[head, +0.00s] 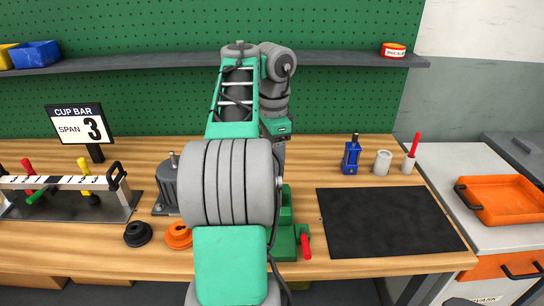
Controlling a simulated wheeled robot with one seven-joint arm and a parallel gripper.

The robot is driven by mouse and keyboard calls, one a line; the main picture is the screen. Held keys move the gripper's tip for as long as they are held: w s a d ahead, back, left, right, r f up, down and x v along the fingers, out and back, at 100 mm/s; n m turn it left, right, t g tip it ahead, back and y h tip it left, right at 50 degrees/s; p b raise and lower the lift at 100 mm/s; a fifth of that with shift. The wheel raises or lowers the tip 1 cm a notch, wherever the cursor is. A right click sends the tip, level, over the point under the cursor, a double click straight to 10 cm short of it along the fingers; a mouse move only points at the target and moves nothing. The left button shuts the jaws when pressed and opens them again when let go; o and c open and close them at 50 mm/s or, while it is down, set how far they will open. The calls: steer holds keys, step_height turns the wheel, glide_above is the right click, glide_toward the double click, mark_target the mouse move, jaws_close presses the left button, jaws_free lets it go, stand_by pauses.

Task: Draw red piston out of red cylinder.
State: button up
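A red rod (415,144), which looks like the red piston, stands up out of a small pale grey cylinder (408,165) at the back right of the bench. The rod leans slightly to the right, and its lower end is hidden inside the cylinder. I see no cylinder with a red body. My arm rises in the middle of the view and bends down at its far end, well to the left of the rod. My gripper's fingers are hidden behind my own arm.
Left of the rod stand a plain grey cylinder (382,162) and a blue block (351,158) with a dark rod. A black mat (388,222) lies bare in front. A green device with a red handle (305,246) is partly behind my arm. An orange tray (503,199) sits right.

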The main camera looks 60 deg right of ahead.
step_height(320, 180, down, 6)
steer(key=b, duration=0.4)
steer(key=shift+f+b, duration=0.2)
steer(key=shift+b, duration=0.1)
steer(key=shift+r, duration=0.1)
steer(key=shift+c, duration=0.3)
jaws_close()
